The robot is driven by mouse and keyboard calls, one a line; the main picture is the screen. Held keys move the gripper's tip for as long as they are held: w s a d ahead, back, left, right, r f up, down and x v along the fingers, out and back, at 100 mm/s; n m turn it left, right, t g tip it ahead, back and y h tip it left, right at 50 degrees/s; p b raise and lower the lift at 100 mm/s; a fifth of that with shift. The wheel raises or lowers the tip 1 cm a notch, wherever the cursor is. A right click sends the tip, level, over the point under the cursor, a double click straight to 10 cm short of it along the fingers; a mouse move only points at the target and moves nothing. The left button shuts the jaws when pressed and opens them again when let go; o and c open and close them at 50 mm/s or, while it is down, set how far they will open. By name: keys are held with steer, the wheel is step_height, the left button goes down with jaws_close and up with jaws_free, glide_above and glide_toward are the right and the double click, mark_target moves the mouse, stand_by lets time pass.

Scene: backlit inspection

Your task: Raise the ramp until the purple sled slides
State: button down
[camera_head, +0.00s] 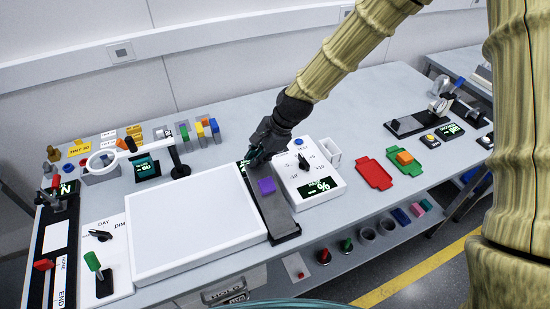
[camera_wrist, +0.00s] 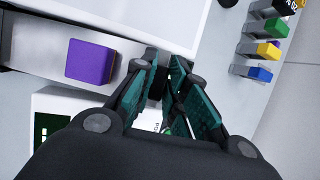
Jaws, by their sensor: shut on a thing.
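The ramp (camera_head: 282,222) is a long grey strip between the white light panel and a white control box. The purple sled (camera_head: 266,186) sits on it, towards the far end. In the wrist view the sled (camera_wrist: 90,62) is on the pale ramp (camera_wrist: 35,60), left of my fingers. My gripper (camera_head: 257,157) is at the far end of the ramp. In the wrist view my gripper (camera_wrist: 164,76) has its teal fingers closed around a dark piece at the ramp's end. The fingers hide most of that piece. I cannot tell how steep the ramp is.
The light panel (camera_head: 190,225) lies left of the ramp. The control box (camera_head: 309,174) with a dial and green display stands close on the right. Red (camera_head: 375,174) and green (camera_head: 404,161) trays lie farther right. Coloured blocks (camera_head: 201,131) and a magnifier (camera_head: 103,160) stand behind the panel.

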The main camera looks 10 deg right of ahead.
steer(key=shift+s+r, duration=0.2)
steer(key=shift+s, duration=0.05)
steer(key=c, duration=1.5)
jaws_free()
steer(key=shift+d, duration=0.1)
steer(key=shift+d+r, duration=0.2)
steer(key=shift+r, duration=0.25)
steer(key=v, duration=1.1)
